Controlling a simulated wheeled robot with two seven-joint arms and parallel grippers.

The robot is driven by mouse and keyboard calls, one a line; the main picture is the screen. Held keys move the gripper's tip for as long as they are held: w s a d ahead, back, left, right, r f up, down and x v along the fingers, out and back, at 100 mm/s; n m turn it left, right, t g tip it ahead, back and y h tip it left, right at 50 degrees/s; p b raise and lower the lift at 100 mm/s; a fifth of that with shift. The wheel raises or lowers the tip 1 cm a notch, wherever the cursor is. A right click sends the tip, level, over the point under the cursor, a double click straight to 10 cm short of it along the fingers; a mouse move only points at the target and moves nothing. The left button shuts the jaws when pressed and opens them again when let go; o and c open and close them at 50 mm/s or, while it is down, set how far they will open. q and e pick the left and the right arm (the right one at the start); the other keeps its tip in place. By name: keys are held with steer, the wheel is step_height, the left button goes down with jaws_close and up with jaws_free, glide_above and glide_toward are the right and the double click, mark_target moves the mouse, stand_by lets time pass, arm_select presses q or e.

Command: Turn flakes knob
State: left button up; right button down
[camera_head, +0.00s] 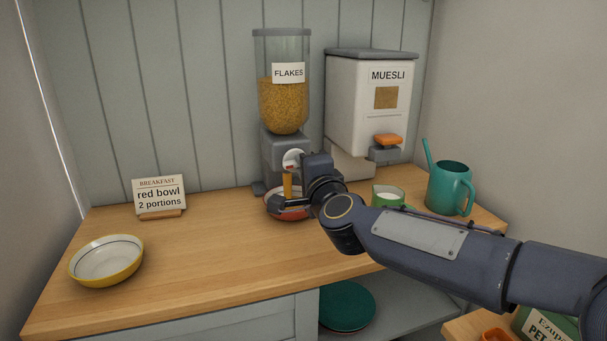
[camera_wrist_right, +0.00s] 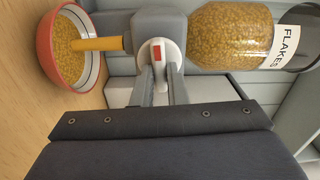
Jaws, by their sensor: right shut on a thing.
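The flakes dispenser (camera_head: 283,100) stands at the back, its clear hopper partly full of flakes. Its round white knob (camera_head: 292,157) with a red mark also shows in the wrist view (camera_wrist_right: 172,52). My right gripper (camera_head: 302,162) is shut on the knob's grip, its fingers (camera_wrist_right: 160,82) on either side. The red bowl (camera_head: 288,213) stands under the outlet, partly hidden by my arm. In the wrist view the bowl (camera_wrist_right: 43,50) holds flakes. A yellow column (camera_wrist_right: 97,44) reaches from the outlet to the bowl; I cannot tell whether it is falling flakes. My left gripper is out of view.
A card (camera_head: 159,195) reads "red bowl, 2 portions". A yellow bowl (camera_head: 107,271) stands empty at front left. The muesli dispenser (camera_head: 352,110), a green cup (camera_head: 388,198) and a teal watering can (camera_head: 449,190) stand to the right. The middle of the worktop is clear.

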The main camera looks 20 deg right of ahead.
steer(key=shift+m, duration=0.7)
steer(key=c, duration=1.4)
jaws_free()
steer(key=shift+c, duration=0.2)
steer(key=s, duration=0.7)
steer(key=shift+s+d, duration=0.15)
steer(key=shift+s, duration=0.25)
